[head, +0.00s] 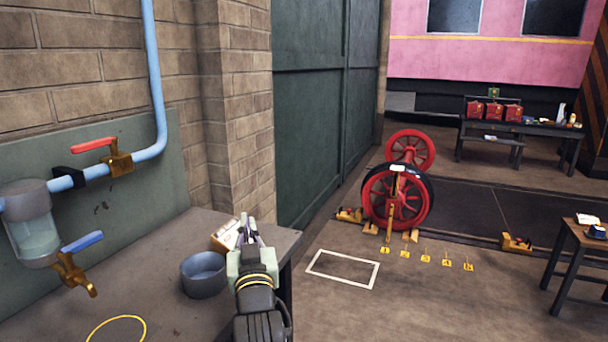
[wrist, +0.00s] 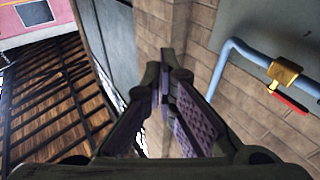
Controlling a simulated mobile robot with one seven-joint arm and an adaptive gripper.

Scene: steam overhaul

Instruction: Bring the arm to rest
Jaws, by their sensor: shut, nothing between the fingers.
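My gripper (head: 246,230) is over the right part of the grey bench (head: 150,285), near the brick corner. In the wrist view the fingers of my gripper (wrist: 164,75) come together at their tips, with nothing between them. My arm enters from the bottom of the head view. Just behind the gripper a small white and brown box (head: 225,236) lies on the bench, partly hidden by it. A blue-grey round bowl (head: 203,273) stands on the bench to the left of the gripper, apart from it.
On the left wall are a blue pipe (head: 155,80), a red-handled valve (head: 118,163), a blue-handled brass tap (head: 72,272) and a glass vessel (head: 30,230). A yellow ring (head: 118,318) marks the bench. Red wheels (head: 398,197) stand on the floor beyond. A white floor rectangle (head: 343,268) is empty.

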